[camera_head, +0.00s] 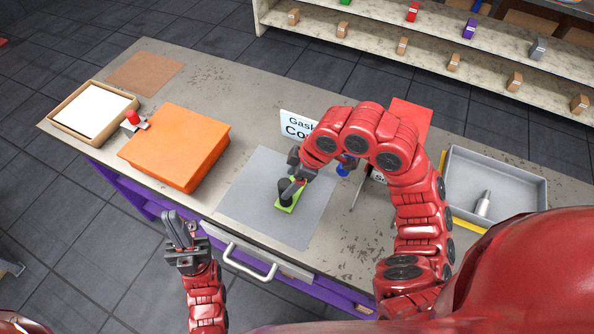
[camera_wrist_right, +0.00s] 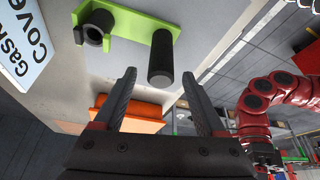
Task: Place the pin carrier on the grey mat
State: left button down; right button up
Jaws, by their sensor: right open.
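The pin carrier (camera_head: 286,206), a bright green plate with black cylinders, appears to rest on the grey mat (camera_head: 253,215), partly hidden by my right gripper. In the right wrist view the green plate (camera_wrist_right: 130,22) carries a hollow black cylinder and a longer black one. My right gripper (camera_head: 291,184) is right at the carrier in the head view. In the right wrist view its fingers (camera_wrist_right: 158,76) are apart, with the longer cylinder just beyond the tips. My left gripper (camera_head: 180,222) is near the table's front edge, away from the carrier, its finger gap unclear.
An orange box (camera_head: 176,146) and a cardboard tray with a white top (camera_head: 92,110) stand to the left. A sign (camera_head: 298,126) stands behind the mat. A grey metal tray (camera_head: 497,180) with a silver part lies to the right. Shelves (camera_head: 440,50) run along the back.

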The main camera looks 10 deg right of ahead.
jog(key=v, duration=0.4)
jog(key=shift+s+d+r, duration=0.1)
jog(key=shift+d+r, duration=0.05)
jog(key=shift+r, duration=0.15)
jog(key=shift+f, duration=0.1)
